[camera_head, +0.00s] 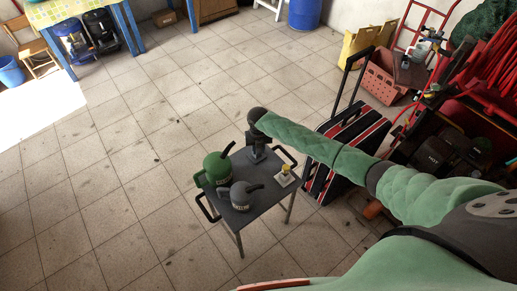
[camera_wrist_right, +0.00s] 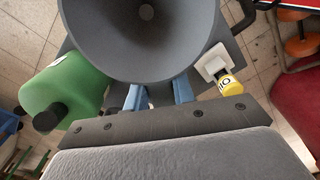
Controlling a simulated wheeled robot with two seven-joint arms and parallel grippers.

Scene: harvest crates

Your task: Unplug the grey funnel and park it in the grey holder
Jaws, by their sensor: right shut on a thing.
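The grey funnel (camera_wrist_right: 150,40) fills the top middle of the right wrist view, its wide mouth facing the camera. My right gripper (camera_wrist_right: 160,96) is shut on it with blue fingers. In the head view my right gripper (camera_head: 257,150) is over the far side of the small table, and the funnel mostly blends into its dark shape. A dark grey can with a spout (camera_head: 240,195) stands near the front of the table. I cannot make out the grey holder for certain. Whether the funnel's lower end is clear of anything is hidden. My left gripper is out of view.
The dark table (camera_head: 265,205) has black side handles. A green can with a spout (camera_head: 216,167) stands left, and a pale plate with a yellow-topped piece (camera_head: 286,174) lies right. A striped case (camera_head: 345,150) stands close on the right. Open floor lies to the left.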

